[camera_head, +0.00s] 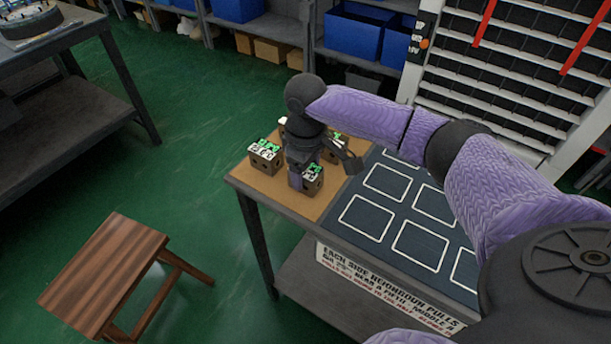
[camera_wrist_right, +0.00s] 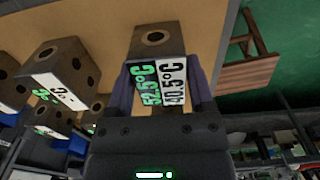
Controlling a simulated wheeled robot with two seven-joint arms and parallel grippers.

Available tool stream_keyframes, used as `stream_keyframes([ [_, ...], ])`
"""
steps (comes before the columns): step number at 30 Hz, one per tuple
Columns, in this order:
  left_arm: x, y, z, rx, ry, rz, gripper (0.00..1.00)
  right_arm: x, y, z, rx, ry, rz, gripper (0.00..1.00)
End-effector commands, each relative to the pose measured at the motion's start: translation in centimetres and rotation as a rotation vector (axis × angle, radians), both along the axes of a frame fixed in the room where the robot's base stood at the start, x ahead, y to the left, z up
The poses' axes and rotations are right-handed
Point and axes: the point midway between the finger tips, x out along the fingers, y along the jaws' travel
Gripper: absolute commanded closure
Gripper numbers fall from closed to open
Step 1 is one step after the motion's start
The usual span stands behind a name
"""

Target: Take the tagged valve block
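Several dark valve blocks with green and white labels stand on the tan board of the table. One block (camera_head: 265,156) is at the left of the board, another (camera_head: 313,180) nearer its front. My right gripper (camera_head: 303,178) reaches down from above at this front block and partly hides it. In the right wrist view a block (camera_wrist_right: 155,40) with labels reading 52.5°C and 40.5°C is between the two fingers of my right gripper (camera_wrist_right: 160,85). Hardly any gap shows beside it; whether the fingers press on it is unclear. I see no separate tag. My left gripper is not in view.
Another block (camera_wrist_right: 62,68) stands close to the left in the wrist view. A dark mat (camera_head: 357,235) with white outlined squares lies right of the board; its visible squares are empty. A wooden stool (camera_head: 105,270) stands front left. Shelves with blue bins (camera_head: 353,30) are behind.

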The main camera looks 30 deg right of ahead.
Motion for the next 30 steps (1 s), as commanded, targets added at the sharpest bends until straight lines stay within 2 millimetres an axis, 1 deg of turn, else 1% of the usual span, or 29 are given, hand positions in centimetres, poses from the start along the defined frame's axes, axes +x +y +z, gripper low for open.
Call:
stream_keyframes([
  [1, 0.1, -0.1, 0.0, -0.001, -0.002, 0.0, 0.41, 0.0, 0.0, 0.0, 0.0, 0.0, 0.0, 0.44],
  [2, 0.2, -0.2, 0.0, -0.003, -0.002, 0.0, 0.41, 0.0, 0.0, 0.0, 0.0, 0.0, 0.0, 0.51],
  [3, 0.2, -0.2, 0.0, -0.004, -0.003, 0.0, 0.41, 0.0, 0.0, 0.0, 0.0, 0.0, 0.0, 0.59],
  [5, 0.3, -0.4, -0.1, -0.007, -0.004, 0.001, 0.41, 0.0, 0.0, 0.0, 0.0, 0.0, 0.0, 0.72],
  [6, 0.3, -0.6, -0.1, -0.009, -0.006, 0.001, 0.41, 0.0, 0.0, 0.0, 0.0, 0.0, 0.0, 0.8],
  [9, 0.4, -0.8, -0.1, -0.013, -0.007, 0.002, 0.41, 0.0, 0.0, 0.0, 0.0, 0.0, 0.0, 1.0],
  [23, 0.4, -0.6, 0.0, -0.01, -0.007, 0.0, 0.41, 0.0, 0.0, 0.2, 0.001, -0.002, 0.0, 1.0],
  [26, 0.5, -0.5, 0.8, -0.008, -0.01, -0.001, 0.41, 0.1, 0.0, 1.6, 0.001, -0.004, 0.0, 1.0],
  [30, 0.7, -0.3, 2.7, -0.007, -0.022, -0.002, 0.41, 0.1, 0.0, 5.5, 0.002, -0.009, 0.0, 1.0],
])
